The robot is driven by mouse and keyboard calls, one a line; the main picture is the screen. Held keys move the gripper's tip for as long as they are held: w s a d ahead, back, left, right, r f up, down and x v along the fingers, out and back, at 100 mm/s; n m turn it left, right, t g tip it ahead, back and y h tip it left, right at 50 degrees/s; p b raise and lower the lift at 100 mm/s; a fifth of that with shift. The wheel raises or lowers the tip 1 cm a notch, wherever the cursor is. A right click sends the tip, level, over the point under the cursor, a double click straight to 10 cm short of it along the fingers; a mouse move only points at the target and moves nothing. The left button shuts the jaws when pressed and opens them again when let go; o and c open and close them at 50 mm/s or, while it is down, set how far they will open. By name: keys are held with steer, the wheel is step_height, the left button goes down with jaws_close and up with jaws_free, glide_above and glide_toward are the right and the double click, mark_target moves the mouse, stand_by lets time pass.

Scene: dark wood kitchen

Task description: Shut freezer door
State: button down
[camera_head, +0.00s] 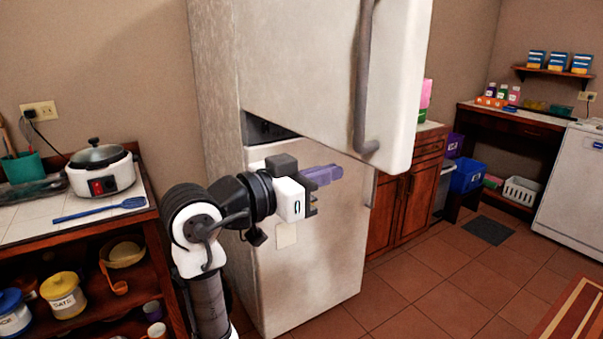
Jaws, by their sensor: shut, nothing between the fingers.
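The white freezer door (300,55) is the upper door of the tall fridge (213,60). It stands open, with its right side, which carries the long grey handle (364,75), swung out toward me. A dark gap (265,130) shows under its bottom edge at the left. The lower fridge door (305,260) looks shut. My gripper (335,173) is shut and empty. Its purple fingers point right, below the freezer door's bottom edge and in front of the lower door. I cannot tell whether they touch anything. The freezer's inside is mostly hidden.
A counter (25,228) with a white cooker (100,170) and a blue spoon (100,210) stands at the left. Wooden cabinets (405,205) stand right of the fridge. The tiled floor (440,275) is open at front right, with a striped surface (578,318) in the corner.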

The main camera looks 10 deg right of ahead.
mark_target(368, 161)
steer(key=shift+p+x, duration=0.75)
steer(key=shift+x, duration=2.45)
steer(key=shift+d, duration=0.1)
